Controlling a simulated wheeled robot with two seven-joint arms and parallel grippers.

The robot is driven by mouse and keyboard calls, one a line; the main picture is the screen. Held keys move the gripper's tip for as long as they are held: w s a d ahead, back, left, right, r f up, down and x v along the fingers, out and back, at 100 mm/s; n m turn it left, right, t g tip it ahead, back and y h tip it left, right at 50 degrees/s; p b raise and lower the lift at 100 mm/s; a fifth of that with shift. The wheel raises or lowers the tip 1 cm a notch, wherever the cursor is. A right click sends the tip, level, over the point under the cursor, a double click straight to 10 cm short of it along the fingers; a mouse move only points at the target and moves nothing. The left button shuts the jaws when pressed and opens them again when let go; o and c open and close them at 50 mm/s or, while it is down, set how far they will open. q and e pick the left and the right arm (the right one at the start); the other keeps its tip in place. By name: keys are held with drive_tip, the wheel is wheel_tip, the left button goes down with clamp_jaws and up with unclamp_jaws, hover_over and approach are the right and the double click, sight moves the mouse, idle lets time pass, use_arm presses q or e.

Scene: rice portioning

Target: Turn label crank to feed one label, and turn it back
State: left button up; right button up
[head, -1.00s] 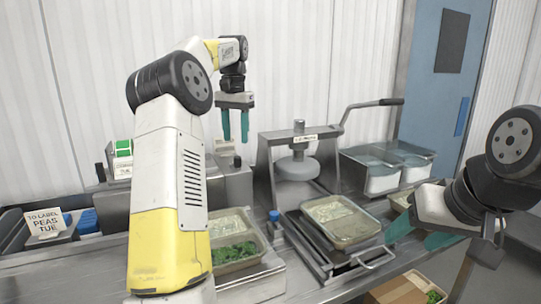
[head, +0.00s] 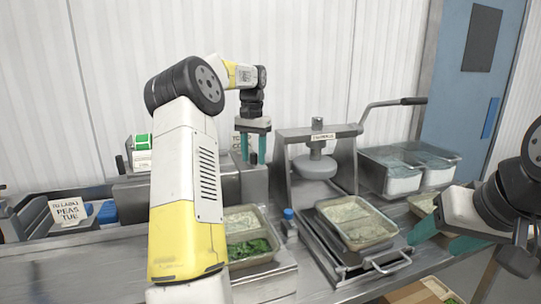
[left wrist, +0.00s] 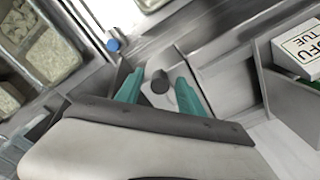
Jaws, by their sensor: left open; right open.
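My left gripper (head: 253,150) points down in front of the back wall, low over the metal label machine (head: 232,182). It is open. In the left wrist view its two teal fingers (left wrist: 160,92) stand on either side of a dark round crank knob (left wrist: 160,80) on a light grey part. I see gaps beside the knob; contact is not visible. In the head view the crank is mostly hidden behind the gripper. My right gripper (head: 440,238) is open and empty at the right, near the tray on the press.
A press with a long lever (head: 385,103) stands right of the label machine, with a filled tray (head: 357,222) on it. Another food tray (head: 250,243) lies left of it. Clear bins (head: 410,165) stand at the right.

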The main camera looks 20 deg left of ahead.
use_arm(q)
clamp_jaws()
